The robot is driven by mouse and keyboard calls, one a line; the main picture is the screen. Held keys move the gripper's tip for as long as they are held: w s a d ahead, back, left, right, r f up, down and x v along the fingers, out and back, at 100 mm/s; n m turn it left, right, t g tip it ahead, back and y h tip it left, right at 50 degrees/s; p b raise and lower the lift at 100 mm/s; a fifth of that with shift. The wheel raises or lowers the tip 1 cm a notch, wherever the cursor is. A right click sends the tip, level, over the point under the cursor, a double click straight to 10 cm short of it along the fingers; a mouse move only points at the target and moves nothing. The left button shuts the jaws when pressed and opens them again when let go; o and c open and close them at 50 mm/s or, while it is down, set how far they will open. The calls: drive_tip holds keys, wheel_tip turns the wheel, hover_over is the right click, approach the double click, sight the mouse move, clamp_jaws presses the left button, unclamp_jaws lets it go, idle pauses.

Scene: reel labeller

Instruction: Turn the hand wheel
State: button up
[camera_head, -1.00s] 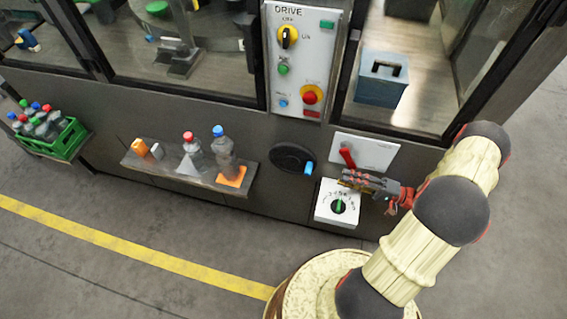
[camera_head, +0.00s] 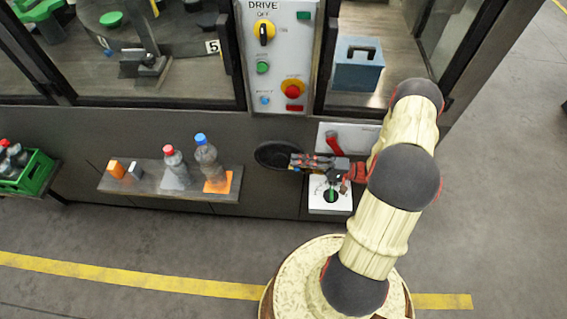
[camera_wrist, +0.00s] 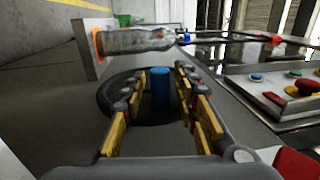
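The hand wheel (camera_head: 272,152) is a flat black disc on the machine's dark front panel, right of the bottle shelf. My gripper (camera_head: 294,161) reaches in from the right, its fingertips over the wheel's right edge. In the wrist view the wheel (camera_wrist: 112,98) lies beyond my fingers, and its upright blue handle (camera_wrist: 160,88) stands between them. My gripper (camera_wrist: 160,76) is open, with a gap on each side of the handle; I see no clear contact. In the head view the handle is hidden behind my gripper.
A red lever (camera_head: 334,144) sits just above my gripper, and a white box with a green dial (camera_head: 331,196) just below it. The shelf (camera_head: 130,184) to the left bears bottles. The drive panel (camera_head: 277,75) is above. A green crate (camera_head: 36,172) stands far left.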

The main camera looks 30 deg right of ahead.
sight(284, 163)
drive_tip(key=shift+x, duration=2.45)
drive_tip(key=c, duration=0.3)
drive_tip(key=c, duration=0.4)
drive_tip(key=shift+f, duration=0.1)
clamp_jaws()
